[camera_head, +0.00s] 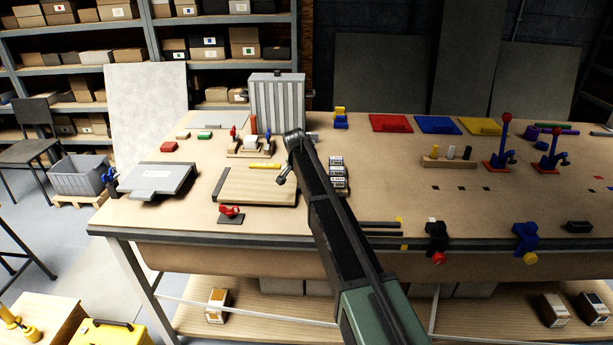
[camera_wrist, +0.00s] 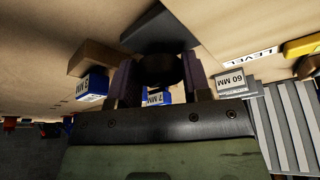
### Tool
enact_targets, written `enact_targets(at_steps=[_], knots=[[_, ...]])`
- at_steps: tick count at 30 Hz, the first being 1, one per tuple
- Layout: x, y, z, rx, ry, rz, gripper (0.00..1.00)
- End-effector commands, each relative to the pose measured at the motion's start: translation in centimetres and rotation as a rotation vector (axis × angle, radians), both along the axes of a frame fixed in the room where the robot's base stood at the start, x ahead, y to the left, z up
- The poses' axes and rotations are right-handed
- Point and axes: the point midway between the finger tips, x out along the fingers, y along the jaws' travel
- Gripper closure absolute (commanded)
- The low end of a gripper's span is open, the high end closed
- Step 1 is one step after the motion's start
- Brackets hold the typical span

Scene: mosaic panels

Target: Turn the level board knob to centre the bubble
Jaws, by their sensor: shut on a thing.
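My gripper (camera_wrist: 158,80) is shut on a dark round knob (camera_wrist: 162,67) in the wrist view, with one finger on each side of it. A dark flat piece (camera_wrist: 158,30) lies just beyond the knob. A white label reading LEVEL (camera_wrist: 262,53) lies to the right of it, near a yellow bar (camera_wrist: 304,46). In the head view the wooden board (camera_head: 250,188) lies on the bench with the yellow level (camera_head: 264,166) near its far edge. My arm hides the fingertips and the knob there. The bubble is too small to make out.
Labelled blocks (camera_head: 338,180) stand close to the right of my arm; a blue one (camera_wrist: 92,84) shows in the wrist view. A grey ribbed box (camera_head: 277,100) stands behind. A red clamp (camera_head: 230,212) sits in front of the board. The bench right of the blocks has bare room.

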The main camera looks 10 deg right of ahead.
Motion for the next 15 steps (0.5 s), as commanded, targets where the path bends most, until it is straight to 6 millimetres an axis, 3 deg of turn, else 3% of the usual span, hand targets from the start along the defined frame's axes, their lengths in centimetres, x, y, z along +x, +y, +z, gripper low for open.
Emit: enact_targets(at_steps=[6,15], knots=[[0.00,-0.12,-0.09,0.000,0.007,-0.143,0.79],[-0.04,-0.17,-0.08,0.000,0.009,-0.223,0.80]])
